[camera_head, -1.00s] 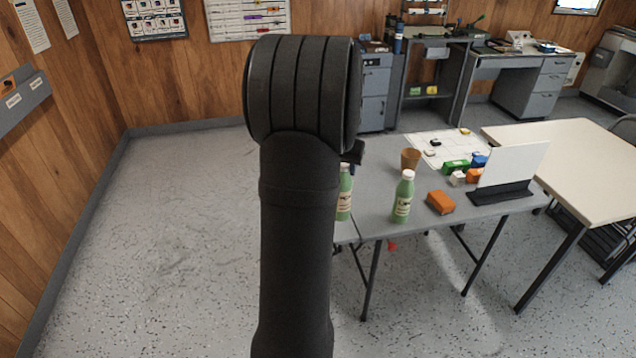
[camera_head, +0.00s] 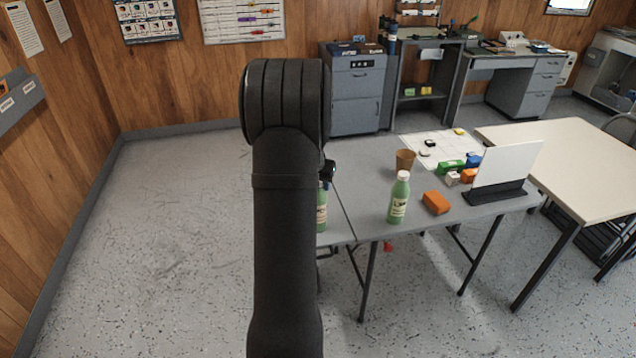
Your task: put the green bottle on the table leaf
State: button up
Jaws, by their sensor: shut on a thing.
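A green bottle (camera_head: 322,212) with a pale label is upright and partly hidden behind my arm. My gripper (camera_head: 327,172) shows only as a small dark part at the bottle's top; its fingers are mostly hidden, and it is shut on this bottle. The table leaf (camera_head: 338,225) is the grey section left of the seam, largely covered by my arm. The held bottle appears over the leaf; I cannot tell whether its base touches it. A second green bottle (camera_head: 398,200) with a white cap stands on the main grey table (camera_head: 372,222), right of the seam.
On the main table are a brown cup (camera_head: 405,160), an orange block (camera_head: 436,202), several small coloured blocks, a paper sheet (camera_head: 420,146) and a white panel on a dark stand (camera_head: 497,193). A cream table (camera_head: 570,165) adjoins on the right. Open floor lies left.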

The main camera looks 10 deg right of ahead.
jog(key=o, duration=1.2)
jog(key=shift+f, duration=0.1)
jog(key=v, duration=1.2)
jog(key=shift+w, duration=0.1)
